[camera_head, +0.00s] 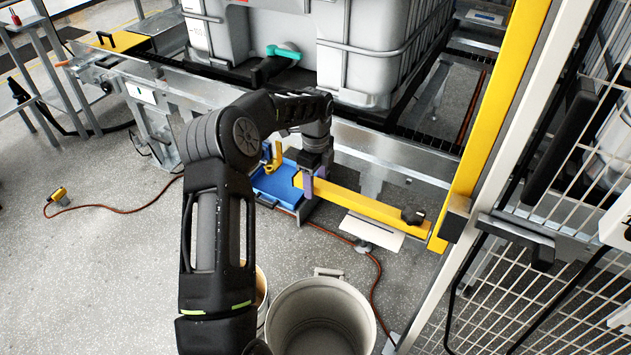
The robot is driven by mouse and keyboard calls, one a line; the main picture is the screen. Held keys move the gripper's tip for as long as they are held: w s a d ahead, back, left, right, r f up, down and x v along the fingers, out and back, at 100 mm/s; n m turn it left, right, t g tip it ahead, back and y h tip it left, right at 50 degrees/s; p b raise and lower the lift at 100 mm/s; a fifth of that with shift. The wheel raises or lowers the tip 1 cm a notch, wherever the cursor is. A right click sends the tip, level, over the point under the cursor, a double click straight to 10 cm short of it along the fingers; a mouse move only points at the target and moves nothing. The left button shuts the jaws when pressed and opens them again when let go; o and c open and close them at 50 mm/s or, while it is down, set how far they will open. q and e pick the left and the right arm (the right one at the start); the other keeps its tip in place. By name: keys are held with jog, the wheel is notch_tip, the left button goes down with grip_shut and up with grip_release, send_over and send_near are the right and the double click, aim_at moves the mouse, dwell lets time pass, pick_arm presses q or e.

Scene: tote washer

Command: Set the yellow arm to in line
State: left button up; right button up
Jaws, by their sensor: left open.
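The long yellow arm (370,208) is a flat bar low in front of the metal frame. It runs from beside a blue tray (272,188) to the foot of a yellow post, with a black knob (413,216) near its right end. My left gripper (314,184) points down over the bar's left end, its jaws open. One finger is in front of the bar; I cannot tell whether it touches. The gripper hides part of the bar's left end. A smaller yellow upright piece (273,157) stands at the blue tray. My right gripper is not in view.
A large white caged tank (360,50) with a green-handled valve (277,62) stands behind. A yellow post (495,110) and mesh fence (545,260) close off the right. A pale bucket (322,310) stands in front. An orange cable (120,210) crosses the floor. Open floor lies left.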

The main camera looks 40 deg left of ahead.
pick_arm(q)
notch_tip(320, 180, up, 8)
jog(key=shift+f, duration=0.1)
dwell(0.4)
jog(key=shift+s, duration=0.1)
dwell(0.4)
